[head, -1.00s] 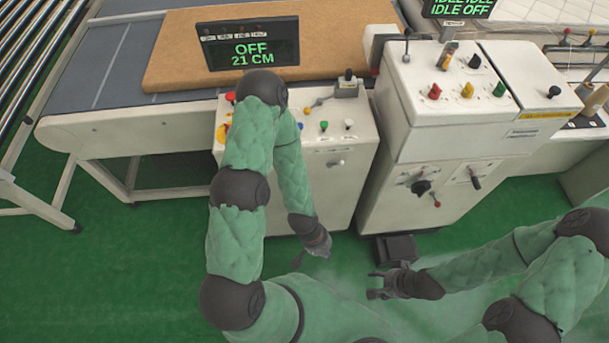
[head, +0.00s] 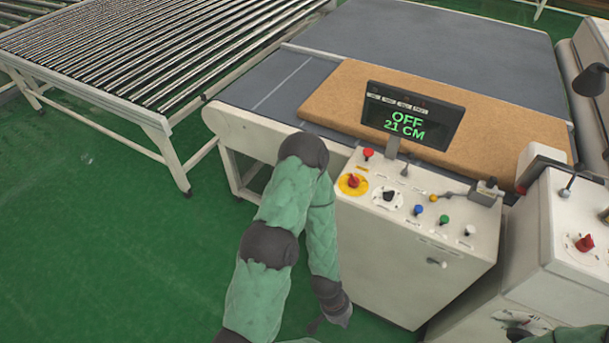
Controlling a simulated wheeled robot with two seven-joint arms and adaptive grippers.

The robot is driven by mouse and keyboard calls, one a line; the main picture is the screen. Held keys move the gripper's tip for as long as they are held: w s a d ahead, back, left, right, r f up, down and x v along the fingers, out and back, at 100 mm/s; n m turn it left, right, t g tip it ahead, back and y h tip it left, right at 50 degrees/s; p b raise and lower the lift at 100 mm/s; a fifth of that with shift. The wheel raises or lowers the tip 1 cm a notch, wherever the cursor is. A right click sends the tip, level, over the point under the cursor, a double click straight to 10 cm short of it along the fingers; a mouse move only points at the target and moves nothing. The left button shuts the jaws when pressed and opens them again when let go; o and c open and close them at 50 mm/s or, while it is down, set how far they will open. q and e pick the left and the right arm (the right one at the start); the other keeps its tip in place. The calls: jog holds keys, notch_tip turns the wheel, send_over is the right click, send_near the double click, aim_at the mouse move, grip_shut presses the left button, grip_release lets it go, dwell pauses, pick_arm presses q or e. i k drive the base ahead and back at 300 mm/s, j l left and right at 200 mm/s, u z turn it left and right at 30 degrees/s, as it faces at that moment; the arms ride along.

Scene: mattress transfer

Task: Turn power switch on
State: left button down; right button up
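The control box (head: 410,270) is a white cabinet with a sloped panel of knobs and buttons. A red rotary switch (head: 353,181) on a yellow disc sits at the panel's left end; its label is too small to read, so I cannot confirm it is the power switch. A black knob (head: 388,195) on a white disc is beside it. The display (head: 412,116) above reads OFF and 21 CM. My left gripper (head: 326,322) hangs low in front of the cabinet, below the panel and apart from the switch. Its opening is unclear. My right gripper is out of view.
Red (head: 368,153), blue (head: 418,210) and green (head: 443,220) buttons crowd the panel. A brown mattress slab (head: 330,96) lies on the conveyor behind. A roller table (head: 150,50) stands at left. A second white machine (head: 560,240) is at right. Green floor at lower left is clear.

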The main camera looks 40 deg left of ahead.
aim_at(353, 181)
jog(key=u, duration=0.9)
